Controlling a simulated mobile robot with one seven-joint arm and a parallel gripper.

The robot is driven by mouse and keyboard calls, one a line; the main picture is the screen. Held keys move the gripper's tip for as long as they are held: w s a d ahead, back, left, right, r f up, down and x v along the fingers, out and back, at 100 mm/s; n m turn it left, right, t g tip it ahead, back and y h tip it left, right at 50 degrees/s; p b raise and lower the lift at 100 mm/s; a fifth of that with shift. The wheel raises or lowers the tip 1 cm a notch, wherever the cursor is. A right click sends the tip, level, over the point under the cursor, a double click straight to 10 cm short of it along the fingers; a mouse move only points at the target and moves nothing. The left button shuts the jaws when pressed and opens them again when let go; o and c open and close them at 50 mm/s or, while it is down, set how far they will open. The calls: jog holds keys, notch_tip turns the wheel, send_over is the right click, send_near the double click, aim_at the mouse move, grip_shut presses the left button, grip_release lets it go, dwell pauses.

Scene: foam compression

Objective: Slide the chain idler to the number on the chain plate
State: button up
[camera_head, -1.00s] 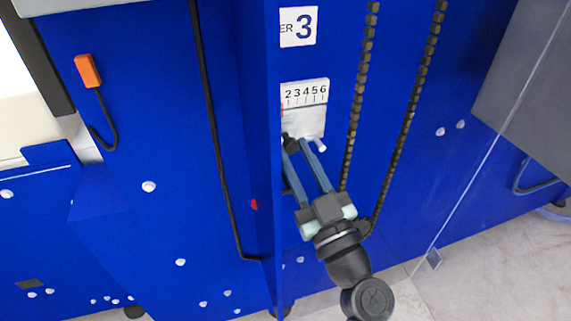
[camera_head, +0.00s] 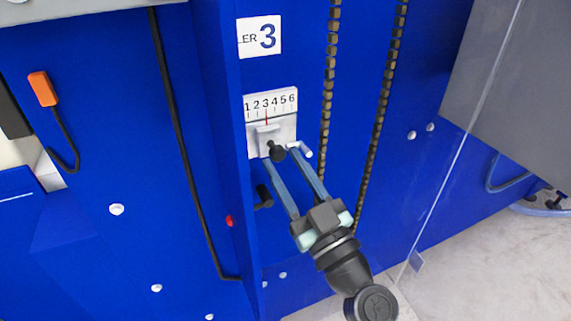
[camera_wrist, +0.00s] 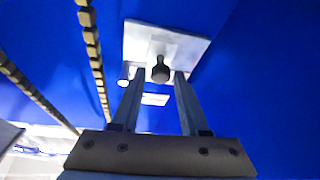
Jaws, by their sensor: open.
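The chain plate (camera_head: 281,99) is a white scale numbered 1 to 6 on the blue panel in the head view. The idler's pale slider block (camera_head: 267,134) sits just below it, and its red pointer (camera_head: 266,118) stands under the 3. A black knob (camera_head: 277,153) sticks out from the slider. My gripper (camera_head: 283,158) is open, with its long fingers reaching up to the knob. In the wrist view, the knob (camera_wrist: 161,71) lies between the fingertips (camera_wrist: 160,77), with a visible gap on each side.
Two dark chains (camera_head: 327,100) hang to the right of the scale. A pale peg (camera_head: 302,150) sticks out near the right finger. A blue panel edge (camera_head: 228,150) stands close on the left.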

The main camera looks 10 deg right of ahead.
jog(key=b+v, duration=0.1)
jog(key=v, duration=1.1)
jog(key=shift+s, duration=0.15)
jog(key=shift+d, duration=0.2)
